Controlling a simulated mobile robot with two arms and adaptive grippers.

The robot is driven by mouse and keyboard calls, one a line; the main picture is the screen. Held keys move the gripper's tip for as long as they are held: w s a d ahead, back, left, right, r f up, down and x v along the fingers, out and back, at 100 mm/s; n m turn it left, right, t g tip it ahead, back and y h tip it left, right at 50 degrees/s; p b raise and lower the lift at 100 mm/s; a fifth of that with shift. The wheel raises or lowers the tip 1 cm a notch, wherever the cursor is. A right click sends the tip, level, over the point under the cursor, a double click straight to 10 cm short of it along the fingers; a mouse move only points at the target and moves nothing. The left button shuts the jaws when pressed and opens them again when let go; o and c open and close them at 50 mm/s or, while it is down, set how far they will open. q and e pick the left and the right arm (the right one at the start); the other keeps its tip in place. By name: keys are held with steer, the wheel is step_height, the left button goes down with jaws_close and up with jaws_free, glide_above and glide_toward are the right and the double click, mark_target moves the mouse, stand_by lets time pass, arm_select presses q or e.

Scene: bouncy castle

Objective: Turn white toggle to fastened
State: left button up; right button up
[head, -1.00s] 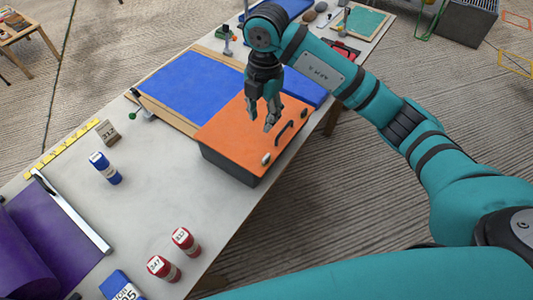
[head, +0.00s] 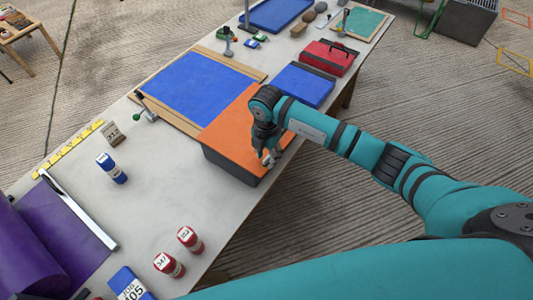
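The orange-topped dark box (head: 228,128) stands at the table's near right edge. My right gripper (head: 268,160) points down at the front corner of its lid, with its fingertips at the small white toggle (head: 266,157). The fingers largely cover the toggle, so I cannot tell which way it is turned or whether they grip it. The lid's dark handle is hidden behind my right arm. My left gripper is not in view.
A blue panel on a wooden board (head: 200,85) lies behind the box. A blue case (head: 303,85) and a red toolbox (head: 328,57) stand farther along. Blue (head: 112,168) and red (head: 190,240) cans stand nearer. The table between is clear.

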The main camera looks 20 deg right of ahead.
steer(key=shift+f, duration=0.5)
steer(key=shift+c, duration=0.2)
jaws_close()
